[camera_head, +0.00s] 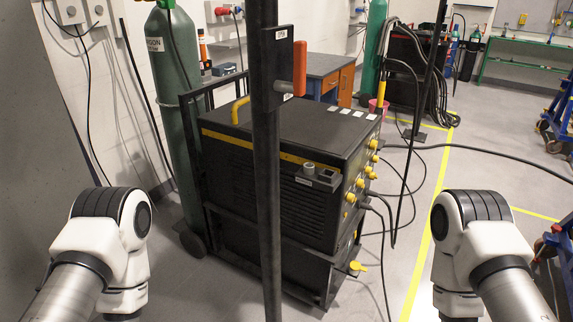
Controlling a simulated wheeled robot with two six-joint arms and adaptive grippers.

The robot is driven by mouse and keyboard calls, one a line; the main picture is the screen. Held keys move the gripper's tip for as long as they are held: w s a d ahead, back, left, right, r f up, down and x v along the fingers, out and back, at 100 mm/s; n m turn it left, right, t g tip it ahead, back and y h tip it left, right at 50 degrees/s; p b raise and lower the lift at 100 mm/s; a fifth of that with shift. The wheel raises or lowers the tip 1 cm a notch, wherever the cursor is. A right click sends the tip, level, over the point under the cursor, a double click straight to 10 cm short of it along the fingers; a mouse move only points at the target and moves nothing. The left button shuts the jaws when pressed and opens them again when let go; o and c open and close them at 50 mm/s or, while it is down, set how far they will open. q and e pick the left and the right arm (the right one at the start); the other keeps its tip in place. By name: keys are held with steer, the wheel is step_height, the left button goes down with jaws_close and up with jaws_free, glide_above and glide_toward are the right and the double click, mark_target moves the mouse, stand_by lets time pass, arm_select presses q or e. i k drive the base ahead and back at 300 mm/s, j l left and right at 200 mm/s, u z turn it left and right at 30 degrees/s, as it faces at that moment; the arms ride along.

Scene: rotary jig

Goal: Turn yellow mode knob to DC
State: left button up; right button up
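A black welding machine (310,215) with a yellow stripe stands on a cart in the middle of the view. Its control panel (358,165) faces right and shows at a steep angle. Several yellow knobs (360,183) stick out from this panel. I cannot tell which one is the mode knob, and no DC marking or knob setting can be read. My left arm comes in at the lower left and my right arm at the lower right. Both grippers are outside the view. Neither visible arm part touches the machine.
A dark upright post (266,215) with an orange-red handle (299,68) stands before the machine. A green gas cylinder (175,105) is at left. Cables run over the floor at right. Open floor (400,250) lies right of the machine, with a yellow line (424,245).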

mark_target(350, 197)
steer(key=i+l, duration=0.25)
steer(key=i, duration=0.2)
steer(key=i+l+u, duration=0.15)
steer(key=i, duration=0.25)
